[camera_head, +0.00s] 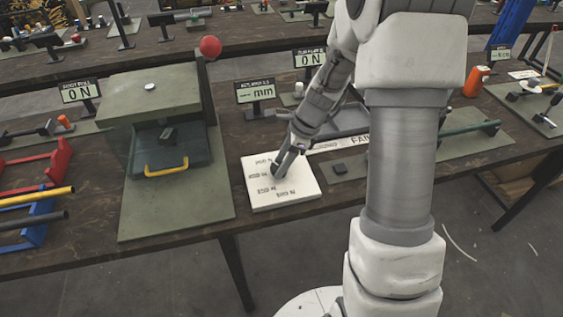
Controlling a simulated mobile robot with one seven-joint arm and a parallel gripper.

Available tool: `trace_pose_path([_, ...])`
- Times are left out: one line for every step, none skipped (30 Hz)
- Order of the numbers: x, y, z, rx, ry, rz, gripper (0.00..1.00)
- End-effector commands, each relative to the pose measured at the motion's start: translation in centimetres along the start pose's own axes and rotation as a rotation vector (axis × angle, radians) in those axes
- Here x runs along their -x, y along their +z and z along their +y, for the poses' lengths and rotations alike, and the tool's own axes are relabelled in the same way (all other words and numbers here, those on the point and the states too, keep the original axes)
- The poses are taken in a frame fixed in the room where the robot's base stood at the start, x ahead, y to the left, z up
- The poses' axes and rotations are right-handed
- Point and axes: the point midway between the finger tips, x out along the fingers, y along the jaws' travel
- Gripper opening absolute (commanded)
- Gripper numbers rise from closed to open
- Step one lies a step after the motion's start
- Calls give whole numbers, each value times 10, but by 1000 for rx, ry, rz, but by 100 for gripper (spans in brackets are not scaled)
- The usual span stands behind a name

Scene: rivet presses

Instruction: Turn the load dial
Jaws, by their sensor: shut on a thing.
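A white square panel (301,193) with dark printed labels lies on the dark workbench near its front edge, at the middle of the view. My gripper (277,172) points down onto the left part of this panel. It is shut on a small dark dial at the panel's surface. The dial is mostly hidden by the fingers, so its setting cannot be read. A small display showing "-- mm" (256,92) stands behind the panel.
A green-grey press (155,100) with a red ball knob (210,47) stands to the left. My own arm hides much of the right side. An orange bottle (475,82) stands beyond it.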

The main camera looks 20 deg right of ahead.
Motion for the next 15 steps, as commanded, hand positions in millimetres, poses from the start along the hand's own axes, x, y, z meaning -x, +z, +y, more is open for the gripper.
trace_pose_path([0, 0, 0, 0, 0, 0, 23])
trace_pose_path([0, 0, 0, 0, 0, 0, 18])
trace_pose_path([0, 0, 0, 0, 0, 0, 10])
trace_pose_path([0, 0, 0, 0, 0, 0, 5])
trace_pose_path([0, 0, 0, 0, 0, 0, 0])
trace_pose_path([0, 0, 0, 0, 0, 0, 0])
trace_pose_path([0, 0, 0, 0, 0, 0, 0])
trace_pose_path([0, 0, 0, 1, 0, 0, 0])
trace_pose_path([0, 0, 0, 3, 1, 0, 0])
trace_pose_path([0, 0, 0, 6, 3, 0, 0])
trace_pose_path([0, 0, 0, 10, 4, 0, 0])
trace_pose_path([1, 0, 0, 17, 8, 0, 0])
trace_pose_path([1, 0, 0, 24, 11, 0, 0])
trace_pose_path([1, 0, 0, 33, 14, 0, 0])
trace_pose_path([1, 0, 0, 46, 20, 0, 0])
